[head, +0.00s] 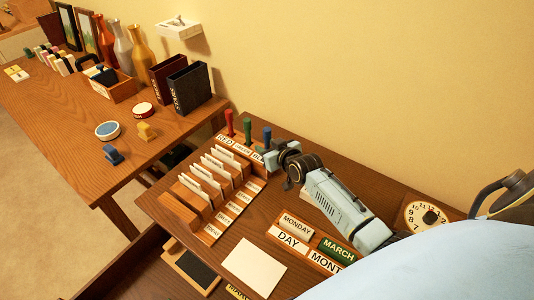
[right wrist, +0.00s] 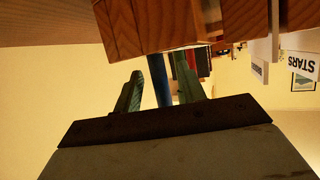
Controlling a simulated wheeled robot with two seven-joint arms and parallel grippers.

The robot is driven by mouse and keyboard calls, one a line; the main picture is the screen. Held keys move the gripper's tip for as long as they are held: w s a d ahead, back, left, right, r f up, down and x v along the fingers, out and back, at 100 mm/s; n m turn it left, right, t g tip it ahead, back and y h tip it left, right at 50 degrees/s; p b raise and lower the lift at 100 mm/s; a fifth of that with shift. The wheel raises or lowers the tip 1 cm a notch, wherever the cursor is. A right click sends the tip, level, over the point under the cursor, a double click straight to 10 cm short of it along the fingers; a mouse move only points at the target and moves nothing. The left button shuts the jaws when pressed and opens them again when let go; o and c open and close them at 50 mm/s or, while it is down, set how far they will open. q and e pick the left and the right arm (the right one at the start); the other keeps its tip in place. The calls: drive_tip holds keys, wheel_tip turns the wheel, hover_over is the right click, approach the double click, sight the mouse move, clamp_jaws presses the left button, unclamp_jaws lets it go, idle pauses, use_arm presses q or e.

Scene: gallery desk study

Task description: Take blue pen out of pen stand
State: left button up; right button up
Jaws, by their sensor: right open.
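The wooden pen stand (head: 240,148) sits at the back of the near desk against the wall, with labels on its front. A red pen (head: 229,122), a green pen (head: 248,129) and the blue pen (head: 267,136) stand upright in it, blue at the right end. My right gripper (head: 272,157) is at the stand's right end, beside the blue pen. In the right wrist view the blue pen (right wrist: 160,80) shows between the two parted fingers, with the stand's wood (right wrist: 160,25) above. Finger contact cannot be made out. My left gripper is not in view.
A wooden card rack (head: 207,190) stands in front of the pen stand. Another desk with binders (head: 190,87) is at the left. The wall is close behind.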

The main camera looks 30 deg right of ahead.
drive_tip(key=shift+w+f, duration=0.1)
drive_tip(key=shift+w, duration=0.15)
drive_tip(key=shift+c, duration=0.4)
clamp_jaws()
